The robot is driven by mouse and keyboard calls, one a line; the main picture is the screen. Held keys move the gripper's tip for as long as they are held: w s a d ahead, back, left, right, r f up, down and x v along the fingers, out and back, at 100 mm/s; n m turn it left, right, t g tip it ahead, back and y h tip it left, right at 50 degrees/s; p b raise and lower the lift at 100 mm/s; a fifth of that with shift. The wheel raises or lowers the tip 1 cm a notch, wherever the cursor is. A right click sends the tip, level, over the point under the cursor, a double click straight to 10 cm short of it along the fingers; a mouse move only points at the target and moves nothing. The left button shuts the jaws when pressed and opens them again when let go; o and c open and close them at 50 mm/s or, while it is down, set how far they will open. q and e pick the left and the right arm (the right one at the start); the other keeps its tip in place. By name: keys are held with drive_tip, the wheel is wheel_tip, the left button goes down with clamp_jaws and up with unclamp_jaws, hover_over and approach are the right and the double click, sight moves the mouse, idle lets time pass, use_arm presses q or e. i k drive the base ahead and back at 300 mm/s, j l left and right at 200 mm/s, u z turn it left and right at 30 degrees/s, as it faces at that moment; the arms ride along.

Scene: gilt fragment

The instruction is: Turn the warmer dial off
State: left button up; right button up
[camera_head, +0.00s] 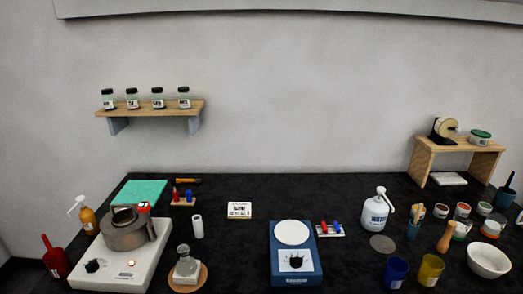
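A white hot plate, apparently the warmer (128,283), stands at the front left of the black table. A blue device (277,262) with a round white top (292,232) and a black dial (296,263) stands near the middle front. The dial markings are too small to read. Neither of my grippers is in view.
A white wash bottle (375,213), cups and jars crowd the right side.

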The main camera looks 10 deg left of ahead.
sight(93, 266)
drive_tip(key=u, duration=1.5)
